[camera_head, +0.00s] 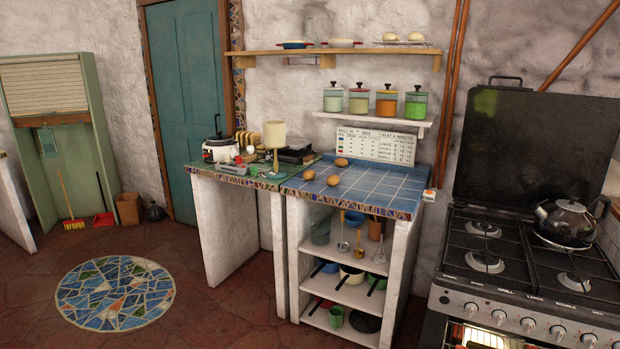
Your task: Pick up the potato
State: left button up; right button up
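Three small brown rounded things that look like potatoes lie on the blue tiled counter (378,191). One potato (309,174) is at the left, one potato (333,180) is a little to its right and nearer the front, and one potato (341,162) is farther back near the wall. They are apart from each other and too small to tell details. Neither of my grippers is in view.
A lamp (274,135), a white cooker (217,150) and other items crowd the green counter at left. A sign (375,145) stands behind the potatoes. A stove (500,270) with a kettle (566,220) is at right. The counter's right half is mostly clear.

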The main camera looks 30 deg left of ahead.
aim_at(309, 174)
jog(key=i+j, duration=0.15)
jog(key=j, duration=0.25)
jog(key=i+j+u, duration=0.1)
jog(key=j, duration=0.35)
jog(key=i+j, duration=0.2)
jog(key=j, duration=0.2)
jog(key=i+j+u, duration=0.1)
jog(key=j, duration=0.3)
jog(key=i+j, duration=0.25)
jog(key=j, duration=0.15)
jog(key=u, duration=0.05)
